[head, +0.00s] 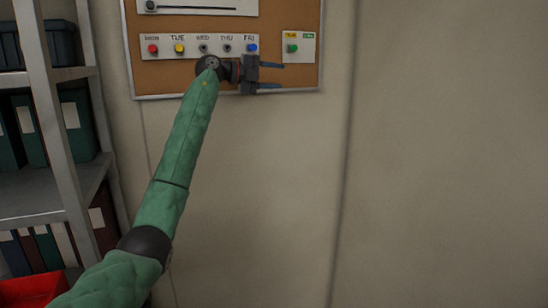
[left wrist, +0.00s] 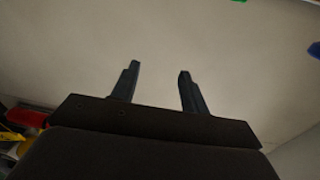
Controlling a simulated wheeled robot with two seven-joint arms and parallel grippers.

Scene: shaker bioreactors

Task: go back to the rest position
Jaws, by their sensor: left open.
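My left arm (head: 165,205) reaches up in the head view to a cork board on the wall. My left gripper (head: 283,76) is open and points right, in front of the board's lower edge, below the blue FRI button. Nothing shows between its fingers. In the left wrist view its two fingers (left wrist: 158,90) stand apart against a plain pale surface. My right gripper is not in view.
The cork board (head: 135,75) carries a weekday strip (head: 215,40) of coloured buttons and a small panel (head: 299,48) with a green button. A shelf (head: 35,190) with binders stands at left, a red bin (head: 30,290) below. The wall at right is bare.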

